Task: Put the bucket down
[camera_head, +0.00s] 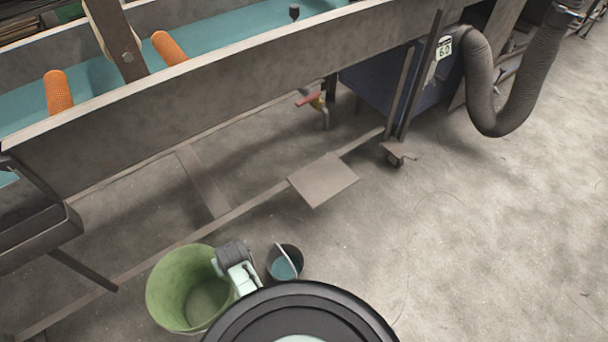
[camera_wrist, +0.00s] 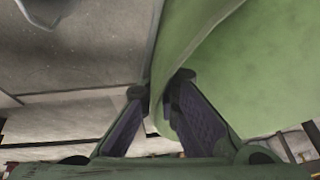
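A green bucket (camera_head: 163,292) is at the lower left of the head view, its open top facing the camera. My gripper (camera_head: 222,268) is at the bucket's right rim. In the wrist view, the two fingertips (camera_wrist: 162,88) are close together, one on each side of the wall of the green bucket (camera_wrist: 245,65), pinching it at the rim. The bucket's underside is hidden, so I cannot tell whether it touches the floor. My arm's dark round part covers the area just right of it.
A small dark bucket (camera_head: 284,262) with a thin handle and bluish inside stands just right of my gripper. A long grey trough frame (camera_head: 220,95) runs above, with a flat foot plate (camera_head: 323,180) below it. A ribbed hose (camera_head: 482,85) hangs upper right. Floor (camera_head: 480,250) at right is clear.

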